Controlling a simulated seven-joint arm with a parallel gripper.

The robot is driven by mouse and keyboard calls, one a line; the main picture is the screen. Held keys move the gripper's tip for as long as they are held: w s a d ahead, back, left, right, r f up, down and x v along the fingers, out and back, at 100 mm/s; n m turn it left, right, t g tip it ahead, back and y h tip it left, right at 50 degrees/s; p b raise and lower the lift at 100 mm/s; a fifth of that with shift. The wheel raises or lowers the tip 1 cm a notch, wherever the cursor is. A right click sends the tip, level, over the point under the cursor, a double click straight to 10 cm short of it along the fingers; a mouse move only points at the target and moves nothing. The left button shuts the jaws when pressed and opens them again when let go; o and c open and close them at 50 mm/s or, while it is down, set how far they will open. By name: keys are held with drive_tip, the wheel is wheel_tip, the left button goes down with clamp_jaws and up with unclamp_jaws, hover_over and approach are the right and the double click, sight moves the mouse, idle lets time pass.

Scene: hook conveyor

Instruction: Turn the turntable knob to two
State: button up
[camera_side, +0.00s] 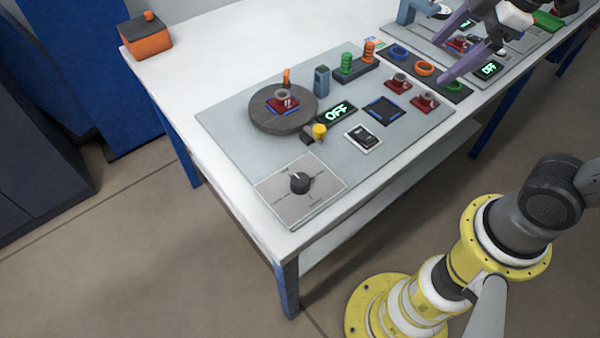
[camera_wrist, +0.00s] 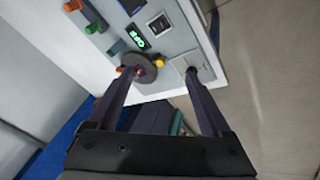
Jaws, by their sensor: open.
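The black turntable knob (camera_side: 299,182) sits on a light square dial plate (camera_side: 276,199) at the table's near corner in the side view. Its pointer aims up and slightly left; the dial markings are too small to read. The round grey turntable (camera_side: 265,122) lies behind it and carries a red part with a grey ring (camera_side: 283,100). My gripper (camera_side: 439,61) has purple fingers, open and empty, high at the upper right, apart from the knob. In the wrist view, my gripper (camera_wrist: 161,72) spans between the turntable (camera_wrist: 149,79) and the dial plate (camera_wrist: 205,72); a fingertip overlaps the knob area.
Green and orange ring stacks (camera_side: 347,66), red parts (camera_side: 424,101) and a blue-edged square pad (camera_side: 384,110) stand farther back. An orange box (camera_side: 147,42) sits far left.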

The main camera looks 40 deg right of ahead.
drive_tip(key=w+a+n+g, duration=0.1)
drive_tip(key=w+a+n, duration=0.3)
drive_tip(key=w, duration=0.1)
drive_tip(key=n+g, duration=0.4)
drive_tip(key=n, duration=0.3)
hover_over(300, 179)
wheel_tip(300, 179, down, 13)
drive_tip(key=shift+h, duration=0.3)
wheel_tip(300, 179, down, 14)
drive_tip(key=shift+r, duration=0.15)
clamp_jaws()
